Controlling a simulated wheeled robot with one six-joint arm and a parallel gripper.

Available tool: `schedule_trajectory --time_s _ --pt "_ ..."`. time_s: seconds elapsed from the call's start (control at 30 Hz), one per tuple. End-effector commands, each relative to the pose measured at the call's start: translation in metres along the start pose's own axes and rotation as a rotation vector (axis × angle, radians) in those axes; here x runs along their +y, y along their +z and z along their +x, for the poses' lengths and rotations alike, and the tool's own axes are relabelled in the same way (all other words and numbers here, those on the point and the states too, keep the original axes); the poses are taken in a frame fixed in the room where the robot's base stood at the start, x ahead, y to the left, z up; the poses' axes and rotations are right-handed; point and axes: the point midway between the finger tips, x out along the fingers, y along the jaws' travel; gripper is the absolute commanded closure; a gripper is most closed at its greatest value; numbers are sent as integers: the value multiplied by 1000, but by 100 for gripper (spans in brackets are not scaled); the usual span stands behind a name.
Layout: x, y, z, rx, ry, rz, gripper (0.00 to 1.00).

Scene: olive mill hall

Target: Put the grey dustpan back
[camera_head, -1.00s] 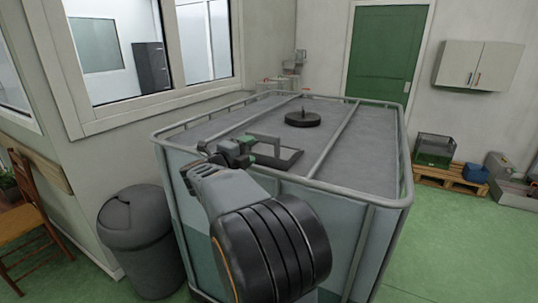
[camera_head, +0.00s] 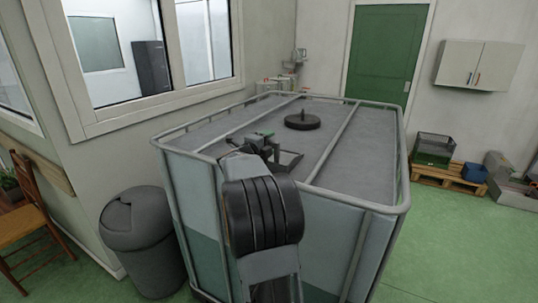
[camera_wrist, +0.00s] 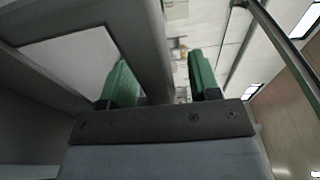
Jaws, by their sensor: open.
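A dark grey, flat, frame-like piece (camera_head: 291,160), which I take for the grey dustpan, shows on top of the caged tank (camera_head: 362,153), near its front left rim. My wrist hides part of it. My gripper (camera_head: 262,139) is just beside it over the tank top, and I cannot tell whether they touch. In the wrist view my gripper (camera_wrist: 165,82) is open, with its two green fingers apart. A grey bar runs between the fingers there; I cannot tell whether it belongs to the dustpan or to the tank's frame.
A round black lid (camera_head: 302,121) sits farther back on the tank. A grey bin (camera_head: 138,235) stands left of the tank, with a wooden chair (camera_head: 35,215) beyond. A pallet (camera_head: 448,180) holds a crate (camera_head: 435,148) and a blue container (camera_head: 474,172). Green floor is free at right.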

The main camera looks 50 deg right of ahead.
Motion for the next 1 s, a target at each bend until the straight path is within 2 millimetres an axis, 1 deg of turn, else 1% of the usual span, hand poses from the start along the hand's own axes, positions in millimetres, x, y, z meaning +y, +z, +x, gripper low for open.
schedule_trajectory --time_s 0.1,0.3,0.9,1.0 --pt "0 0 4 1 0 0 44" --pt "0 0 4 0 0 0 44" --pt "0 0 4 0 0 0 100" --pt "0 0 4 0 0 0 100"
